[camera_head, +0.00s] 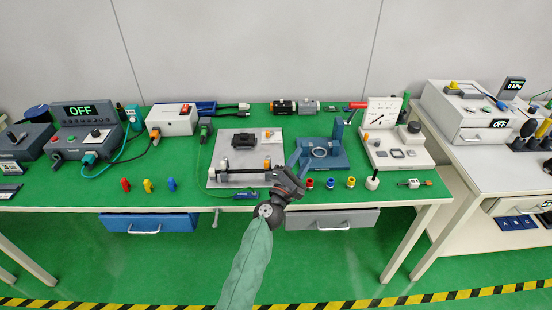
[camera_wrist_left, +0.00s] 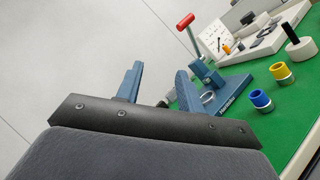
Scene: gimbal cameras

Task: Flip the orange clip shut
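A grey plate (camera_head: 216,146) on the green bench carries a black block and a dark bar along its front edge. A small upright orange piece (camera_head: 267,164) stands at the bar's right end; it may be the orange clip, but it is too small to tell its position. My left gripper (camera_head: 297,163) is just right of the plate, in front of the blue fixture. Its two blue fingers are spread apart with nothing between them in the left wrist view (camera_wrist_left: 157,85). The orange piece is not seen there. My right gripper is out of view.
The blue fixture (camera_head: 334,157) stands close to my left gripper; its red handle (camera_wrist_left: 185,21) rises in the wrist view. Coloured rings, including a blue one (camera_wrist_left: 261,100) and a yellow one (camera_wrist_left: 281,72), stand nearby. A blue tool (camera_head: 245,195) lies before the plate.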

